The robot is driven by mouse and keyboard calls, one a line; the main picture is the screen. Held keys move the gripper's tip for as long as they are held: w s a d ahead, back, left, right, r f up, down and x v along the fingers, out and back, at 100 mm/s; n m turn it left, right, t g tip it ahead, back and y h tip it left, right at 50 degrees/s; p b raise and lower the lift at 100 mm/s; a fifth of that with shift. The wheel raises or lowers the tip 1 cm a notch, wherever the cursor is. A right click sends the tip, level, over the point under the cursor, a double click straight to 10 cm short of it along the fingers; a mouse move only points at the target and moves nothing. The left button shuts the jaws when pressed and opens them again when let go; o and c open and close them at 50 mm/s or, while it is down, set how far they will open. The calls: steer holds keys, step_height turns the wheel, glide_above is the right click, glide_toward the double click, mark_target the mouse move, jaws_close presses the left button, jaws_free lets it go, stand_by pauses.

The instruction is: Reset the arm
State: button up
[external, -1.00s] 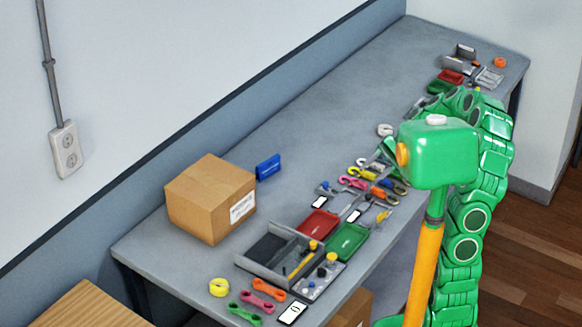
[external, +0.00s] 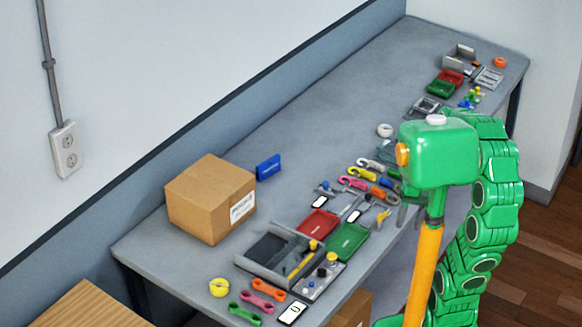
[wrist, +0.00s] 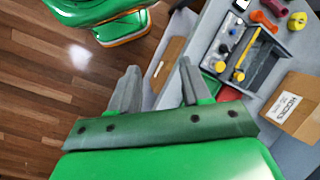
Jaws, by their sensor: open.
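My arm (external: 491,180) is green and bends at the right of the external view, beside the table's front edge. My gripper (wrist: 158,75) is open in the wrist view, with two grey fingers apart and nothing between them. Below the fingers are the table edge and the wooden floor. In the external view the gripper is mostly hidden behind my green head.
The grey table (external: 290,130) holds a cardboard box (external: 205,205), a grey divided tray (external: 262,270), a red tray (external: 318,223), a green tray (external: 348,240) and several colored straps and tools. The table's back strip along the wall is mostly clear.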

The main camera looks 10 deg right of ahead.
steer(key=s+d+f+n+h, duration=0.1)
steer(key=s+d+h, duration=0.2)
steer(key=s+d, duration=0.3)
steer(key=shift+s+d+f+t, duration=0.15)
steer(key=shift+s+t, duration=0.25)
steer(key=shift+s, duration=0.2)
steer(key=shift+o, duration=0.2)
stand_by(1.0)
